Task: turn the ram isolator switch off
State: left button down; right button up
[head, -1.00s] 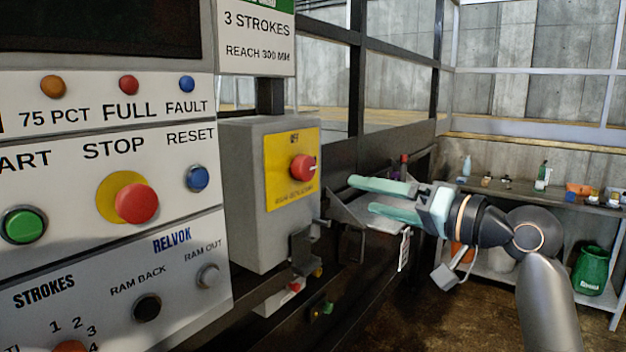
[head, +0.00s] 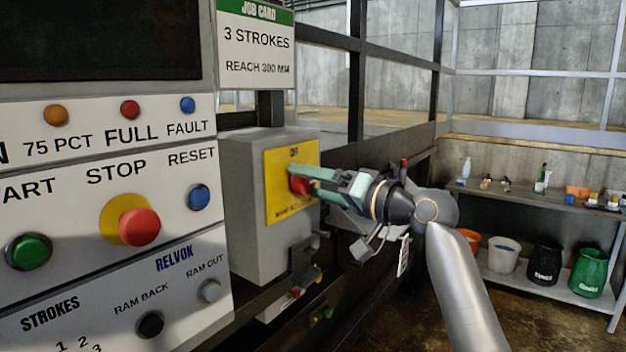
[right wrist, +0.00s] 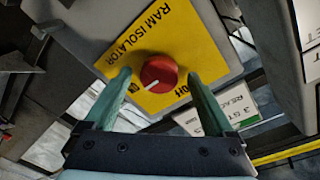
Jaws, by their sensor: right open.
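The ram isolator switch is a red round knob (head: 298,185) on a yellow plate (head: 279,206), fixed to the front of a grey box (head: 243,165). In the right wrist view the knob (right wrist: 158,72) has a white mark pointing down-left, towards a label by the left finger. The word "Off" stands at the lower right of the plate (right wrist: 158,38). My right gripper (head: 303,181) is open, with its pale green fingers (right wrist: 157,82) on either side of the knob. I cannot tell whether they touch it. In the head view the fingers partly cover the knob. My left gripper is not in view.
The control panel (head: 60,182) with a red stop button (head: 139,227) stands left of the box. A small bracket (head: 305,255) juts out below the box. A shelf (head: 545,200) with bottles and buckets stands at the back right.

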jog(key=shift+w+a, duration=0.1)
jog(key=shift+a, duration=0.05)
jog(key=c, duration=1.4)
